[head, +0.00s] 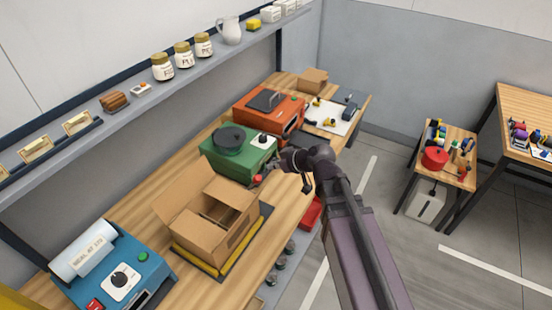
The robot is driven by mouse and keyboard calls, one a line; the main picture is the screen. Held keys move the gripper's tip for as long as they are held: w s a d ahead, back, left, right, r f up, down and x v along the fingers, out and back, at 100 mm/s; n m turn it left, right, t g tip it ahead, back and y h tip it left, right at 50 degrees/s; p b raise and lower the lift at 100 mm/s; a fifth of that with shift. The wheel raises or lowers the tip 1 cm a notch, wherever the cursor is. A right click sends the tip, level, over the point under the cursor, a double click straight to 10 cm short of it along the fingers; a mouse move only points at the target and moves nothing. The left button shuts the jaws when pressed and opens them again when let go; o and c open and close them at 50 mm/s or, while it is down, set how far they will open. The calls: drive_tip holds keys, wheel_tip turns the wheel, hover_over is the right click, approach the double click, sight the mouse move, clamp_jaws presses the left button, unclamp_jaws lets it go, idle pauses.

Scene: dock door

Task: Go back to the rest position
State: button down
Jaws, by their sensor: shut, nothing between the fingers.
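My arm reaches from the lower right toward the workbench (140,225) in the head view. My gripper (266,176) is at the bench's front edge, beside the green machine (238,150) with a black round top and a dial. It is small in the picture and dark, and its fingers are shut with nothing visible between them. A small red part shows close to the fingertips; I cannot tell whether they touch it. The open cardboard box (215,215) stands to the lower left of the gripper, on a yellow and black base.
An orange machine (268,112) stands behind the green one. A blue machine (110,270) with a white roll is at the lower left. A wall shelf (150,105) with jars runs above the bench. A small table (445,150) with a red pot stands right. Floor between is clear.

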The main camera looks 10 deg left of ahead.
drive_tip(key=shift+d, duration=0.1)
drive_tip(key=s+d+f+m+g+h, duration=0.1)
drive_tip(key=d+f+m+h, duration=0.2)
drive_tip(key=d, duration=0.8)
drive_tip(key=s+d+f+m+g+h+b, duration=0.1)
drive_tip(key=d+m, duration=0.4)
drive_tip(key=d, duration=0.6)
drive_tip(key=s+d+f+m+g+h+b, duration=0.1)
drive_tip(key=s+d+f+m+h, duration=0.2)
drive_tip(key=d, duration=0.9)
wheel_tip(320, 180, down, 3)
drive_tip(key=m+h, duration=0.2)
drive_tip(key=h, duration=0.1)
drive_tip(key=shift+s+r, duration=0.15)
